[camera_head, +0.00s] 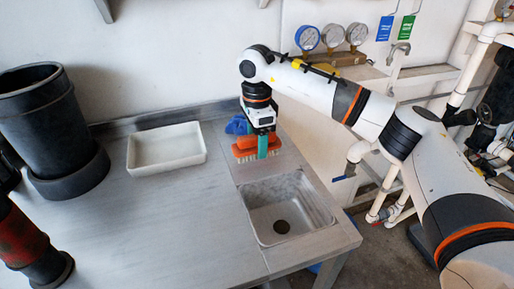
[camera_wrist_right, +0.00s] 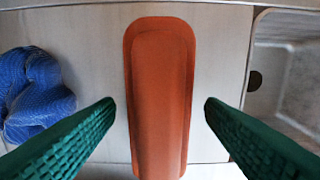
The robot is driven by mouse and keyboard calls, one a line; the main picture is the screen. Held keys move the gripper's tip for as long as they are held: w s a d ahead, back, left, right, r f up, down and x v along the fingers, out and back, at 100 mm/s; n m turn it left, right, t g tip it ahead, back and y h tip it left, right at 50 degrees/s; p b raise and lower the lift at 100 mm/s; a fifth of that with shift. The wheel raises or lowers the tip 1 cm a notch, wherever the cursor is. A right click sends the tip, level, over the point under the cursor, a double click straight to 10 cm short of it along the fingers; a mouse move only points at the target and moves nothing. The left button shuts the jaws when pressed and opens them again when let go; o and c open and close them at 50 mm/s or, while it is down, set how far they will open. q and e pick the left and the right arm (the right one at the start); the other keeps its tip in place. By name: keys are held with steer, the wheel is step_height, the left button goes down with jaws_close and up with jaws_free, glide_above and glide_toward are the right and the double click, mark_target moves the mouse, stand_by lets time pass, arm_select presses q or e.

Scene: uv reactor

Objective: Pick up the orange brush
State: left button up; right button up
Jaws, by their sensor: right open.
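The orange brush (camera_head: 243,151) lies on the grey counter behind the sink, partly hidden by my right gripper in the head view. In the right wrist view the brush (camera_wrist_right: 160,95) shows its smooth orange back, running up and down the middle of the picture. My right gripper (camera_head: 263,147) points down over the brush. Its two green fingers (camera_wrist_right: 158,108) are open, one on each side of the brush, with a gap to it on both sides. My left gripper is not in view.
A blue cloth-like item (camera_head: 237,125) lies beside the brush; it also shows in the wrist view (camera_wrist_right: 35,95). A sink basin (camera_head: 250,225) is in front. A white tray (camera_head: 140,165) and a black cylindrical vessel (camera_head: 45,130) stand left. The counter's middle is clear.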

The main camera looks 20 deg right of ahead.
steer(key=shift+f, duration=0.65)
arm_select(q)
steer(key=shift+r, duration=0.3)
arm_select(e)
steer(key=c, duration=1.1)
steer(key=shift+r, duration=0.15)
